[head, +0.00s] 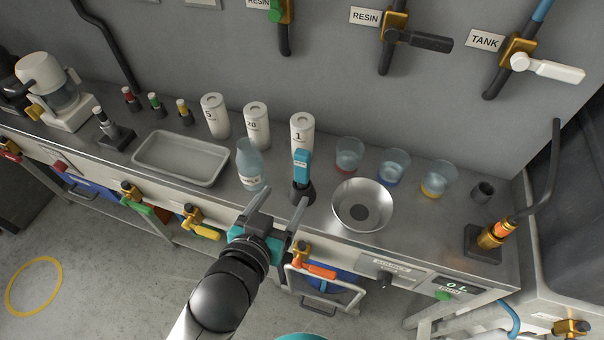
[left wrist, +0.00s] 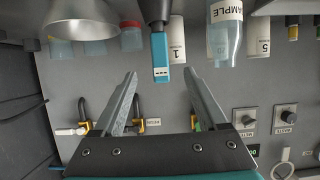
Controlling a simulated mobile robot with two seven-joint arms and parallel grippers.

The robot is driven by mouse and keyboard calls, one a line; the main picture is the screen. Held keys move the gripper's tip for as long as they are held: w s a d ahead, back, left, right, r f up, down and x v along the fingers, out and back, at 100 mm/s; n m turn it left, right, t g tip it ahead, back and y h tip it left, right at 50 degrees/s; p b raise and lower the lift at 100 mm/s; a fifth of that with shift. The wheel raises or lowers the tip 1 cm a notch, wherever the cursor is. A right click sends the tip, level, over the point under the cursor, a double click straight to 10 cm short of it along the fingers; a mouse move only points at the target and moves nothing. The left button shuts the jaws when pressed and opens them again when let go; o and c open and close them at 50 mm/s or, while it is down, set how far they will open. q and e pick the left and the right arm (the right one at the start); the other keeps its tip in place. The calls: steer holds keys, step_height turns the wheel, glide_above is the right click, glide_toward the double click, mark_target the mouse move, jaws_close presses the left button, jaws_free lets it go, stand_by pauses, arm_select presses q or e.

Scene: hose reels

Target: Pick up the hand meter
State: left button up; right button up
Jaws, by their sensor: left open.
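The hand meter (head: 301,162) is a blue device with a small display, upright in a dark round holder (head: 302,191) on the steel bench. It also shows in the left wrist view (left wrist: 160,55), where the picture is upside down. My left gripper (head: 285,197) is open and empty, at the front edge of the bench. In the left wrist view its fingertips (left wrist: 161,75) stand apart on either side of the line to the meter, which appears beyond them, not between them.
Close to the meter are a sample bottle (head: 250,165) on its left, a metal bowl (head: 362,206) on its right and a white numbered canister (head: 301,133) behind. Several cups stand further right. A grey tray (head: 181,157) lies left. Valve handles line the bench front.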

mark_target(301, 174)
arm_select(q)
steer(key=b+x, duration=0.1)
steer(key=x, duration=0.5)
steer(key=shift+w+f, duration=0.1)
steer(key=shift+f, duration=0.05)
steer(key=shift+w+d+f, duration=0.15)
steer(key=shift+w, duration=0.2)
steer(key=shift+f+b+x, duration=0.1)
steer(key=shift+b+x, duration=0.5)
steer(key=shift+x, duration=0.7)
steer(key=shift+f+b+x, duration=0.15)
steer(key=shift+b+x, duration=0.4)
steer(key=shift+x, duration=0.75)
steer(key=shift+s, duration=0.1)
steer(key=c, duration=0.4)
jaws_close()
